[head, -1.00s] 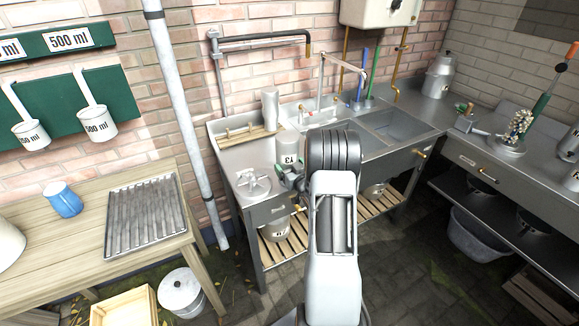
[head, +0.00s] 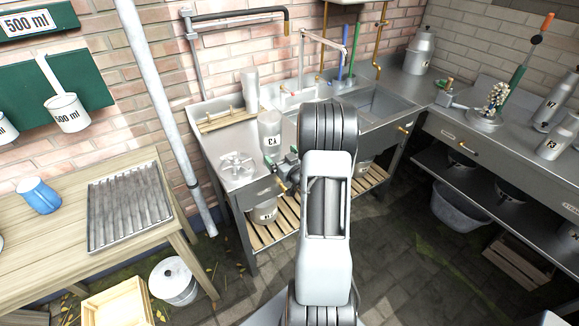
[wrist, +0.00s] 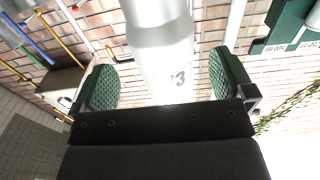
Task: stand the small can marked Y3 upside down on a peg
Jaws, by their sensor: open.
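The small can (head: 269,124) at the left end of the steel sink unit shows its label inverted in the head view, which fits Y3 turned upside down. I cannot tell whether it rests on the steel top or on something under it. In the wrist view the can (wrist: 163,60) is upper centre, between the green finger pads, with gaps on both sides. My gripper (head: 285,168) is open, low beside the can and partly hidden by my arm. A wooden peg rack (head: 226,120) lies behind, with another pale can (head: 250,90) at its right end.
A round steel fitting (head: 238,168) stands on the sink top left of the can. The sink basin (head: 372,104) is to the right. A grey pipe (head: 160,105) runs down the wall. A wooden table (head: 70,225) holds a blue jug (head: 38,196) and ribbed tray (head: 130,207).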

